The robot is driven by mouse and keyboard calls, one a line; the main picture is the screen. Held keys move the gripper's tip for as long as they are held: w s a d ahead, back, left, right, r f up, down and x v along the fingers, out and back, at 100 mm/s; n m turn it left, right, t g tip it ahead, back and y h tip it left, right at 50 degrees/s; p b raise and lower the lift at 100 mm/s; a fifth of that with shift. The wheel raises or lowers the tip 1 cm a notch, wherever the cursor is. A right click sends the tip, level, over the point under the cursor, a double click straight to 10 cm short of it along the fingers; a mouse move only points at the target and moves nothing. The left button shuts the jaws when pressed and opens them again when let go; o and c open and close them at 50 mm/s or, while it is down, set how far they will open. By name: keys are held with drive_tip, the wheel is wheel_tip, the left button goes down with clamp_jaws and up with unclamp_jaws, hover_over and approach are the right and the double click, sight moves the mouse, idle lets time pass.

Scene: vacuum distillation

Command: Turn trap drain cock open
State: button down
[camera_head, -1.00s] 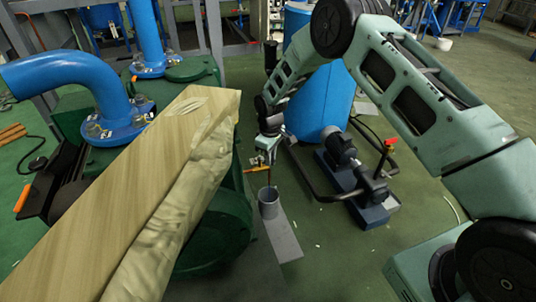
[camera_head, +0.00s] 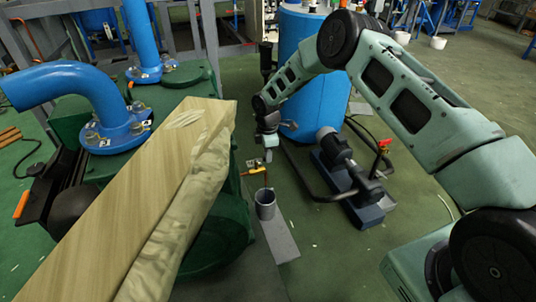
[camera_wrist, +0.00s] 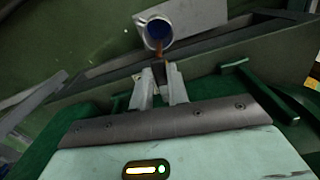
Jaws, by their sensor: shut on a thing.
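The trap drain cock (camera_head: 254,168) is a small brass-coloured fitting with an orange part. It sticks out to the right of the dark green vessel, above a grey cup. My gripper (camera_head: 268,157) is at its right end, shut on the cock's handle; the fingers hide most of the handle. In the wrist view my gripper's two pale fingers (camera_wrist: 160,77) are close together, with a narrow dark piece between them. The grey cup (camera_head: 265,204) stands upright below the cock. The wrist view shows its rim and a brown streak (camera_wrist: 158,49) reaching into its mouth, perhaps liquid.
A pale wrapped beam-like cover (camera_head: 140,190) lies over the green vessel (camera_head: 221,228), close left of the cock. A blue tank (camera_head: 303,75) and a motor-driven pump (camera_head: 350,180) stand behind and to the right. A grey strip (camera_head: 281,241) lies by the cup.

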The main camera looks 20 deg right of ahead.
drive_tip(key=shift+w, duration=0.15)
idle(0.4)
drive_tip(key=c, duration=1.4)
unclamp_jaws()
drive_tip(key=shift+o, duration=0.2)
drive_tip(key=shift+r, duration=0.1)
wheel_tip(320, 180, up, 17)
drive_tip(key=p, duration=0.3)
drive_tip(key=shift+r, duration=0.15)
